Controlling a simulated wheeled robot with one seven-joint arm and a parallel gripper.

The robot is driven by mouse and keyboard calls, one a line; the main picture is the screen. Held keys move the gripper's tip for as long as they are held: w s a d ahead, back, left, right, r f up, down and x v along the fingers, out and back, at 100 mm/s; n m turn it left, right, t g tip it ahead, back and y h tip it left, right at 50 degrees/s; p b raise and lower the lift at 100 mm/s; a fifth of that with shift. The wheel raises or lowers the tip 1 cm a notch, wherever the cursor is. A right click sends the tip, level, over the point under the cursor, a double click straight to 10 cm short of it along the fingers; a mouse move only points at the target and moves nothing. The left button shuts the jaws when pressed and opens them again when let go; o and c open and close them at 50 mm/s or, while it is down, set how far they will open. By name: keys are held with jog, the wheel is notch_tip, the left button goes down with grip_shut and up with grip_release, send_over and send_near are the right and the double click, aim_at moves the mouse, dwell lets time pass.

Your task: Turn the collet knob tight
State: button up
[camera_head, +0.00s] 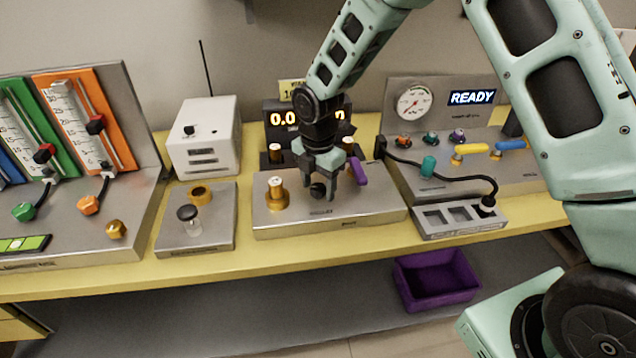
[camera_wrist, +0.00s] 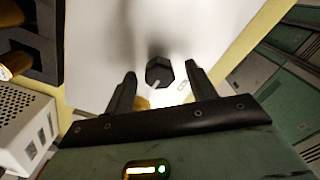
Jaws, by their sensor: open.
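The collet knob (camera_head: 317,190) is a small black knob on the top of a grey metal block (camera_head: 375,208) in the middle of the bench. In the wrist view the black faceted knob (camera_wrist: 159,71) with a light pointer line lies ahead of the fingertips, midway between them. My gripper (camera_head: 334,190) points down over the block, close to the knob, and is open. I cannot tell whether the fingertips have reached the knob's height.
On the block, a brass post (camera_head: 277,196) stands left of my gripper and a purple lever (camera_head: 358,172) right of it. A display (camera_head: 283,119) stands behind. A black cable (camera_head: 450,178) and a slotted tray (camera_head: 460,233) lie to the right.

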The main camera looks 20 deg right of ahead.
jog(key=c, duration=1)
